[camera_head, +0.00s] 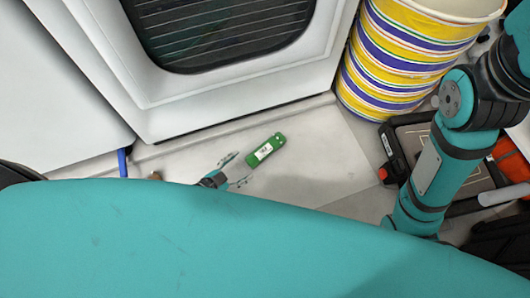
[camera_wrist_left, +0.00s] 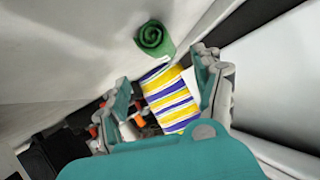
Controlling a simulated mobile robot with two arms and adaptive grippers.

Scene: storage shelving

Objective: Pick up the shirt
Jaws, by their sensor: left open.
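The shirt (camera_head: 277,139) appears as a green roll with a white label, lying on the pale surface in front of the white cabinet. In the left wrist view its spiral end (camera_wrist_left: 153,38) faces me, beyond and above the gap between the fingers. My left gripper (camera_head: 237,171) is open, its fingertips just short of the roll's near end, with nothing held. Its two spread fingers also show in the left wrist view (camera_wrist_left: 163,85). My right arm comes down at the right of the head view, but its gripper is not visible.
A white cabinet with a dark slatted window (camera_head: 225,30) stands behind the shirt. A striped yellow, purple and white bucket (camera_head: 400,55) stands at the back right. A black case (camera_head: 410,145) lies below it. The pale surface right of the shirt is clear.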

